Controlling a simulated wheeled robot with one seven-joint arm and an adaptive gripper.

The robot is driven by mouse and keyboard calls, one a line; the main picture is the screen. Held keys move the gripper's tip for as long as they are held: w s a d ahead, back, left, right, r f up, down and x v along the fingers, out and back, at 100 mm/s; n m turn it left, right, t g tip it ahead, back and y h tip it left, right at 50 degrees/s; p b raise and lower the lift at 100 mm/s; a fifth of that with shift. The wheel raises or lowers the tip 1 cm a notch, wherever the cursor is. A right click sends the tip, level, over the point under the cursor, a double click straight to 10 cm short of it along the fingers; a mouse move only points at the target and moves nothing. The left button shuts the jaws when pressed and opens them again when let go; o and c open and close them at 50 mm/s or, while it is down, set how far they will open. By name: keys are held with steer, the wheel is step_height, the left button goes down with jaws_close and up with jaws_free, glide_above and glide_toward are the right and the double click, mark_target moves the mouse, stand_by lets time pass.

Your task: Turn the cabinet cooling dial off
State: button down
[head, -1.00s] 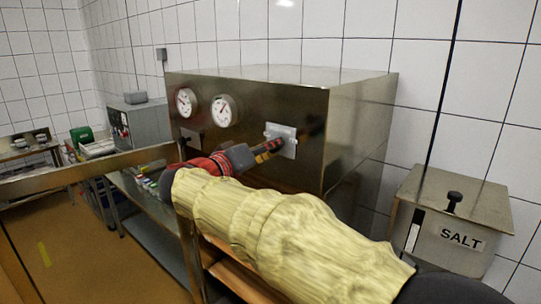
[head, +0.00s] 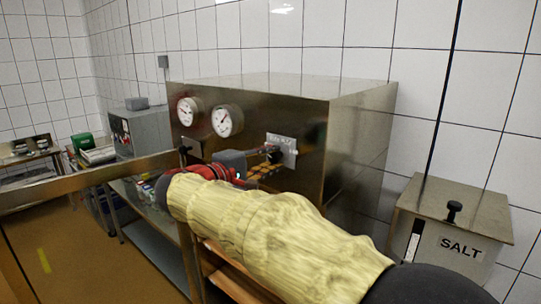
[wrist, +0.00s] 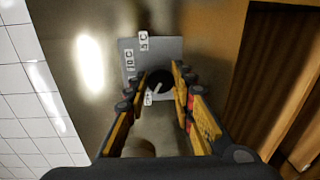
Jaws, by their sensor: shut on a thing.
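The cooling dial (wrist: 159,85) is a dark round knob with a pale pointer line, on a light grey labelled plate (wrist: 133,57) on the cabinet front. The plate also shows in the head view (head: 289,147). My gripper (wrist: 160,78) has its yellow and black fingers on both sides of the knob, shut on it. In the head view my gripper (head: 268,157) reaches the plate, and the fingers partly hide the knob. The steel cabinet (head: 350,130) carries the plate. The small plate labels are too blurred to read surely.
Two round gauges, one at left (head: 187,111) and one nearer the dial (head: 227,120), sit on the cabinet front. A steel SALT box (head: 455,220) stands at the right. Wooden shelves (wrist: 285,90) lie beside the plate in the wrist view.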

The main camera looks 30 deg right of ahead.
steer(key=shift+n+p, duration=0.3)
steer(key=shift+n, duration=0.3)
steer(key=c, duration=1.5)
jaws_free()
steer(key=shift+c, duration=0.2)
steer(key=shift+o, duration=0.2)
steer(key=shift+a, duration=0.1)
steer(key=f+v, duration=0.1)
steer(key=v, duration=1.1)
steer(key=shift+w+r, duration=0.15)
steer(key=shift+r, duration=0.3)
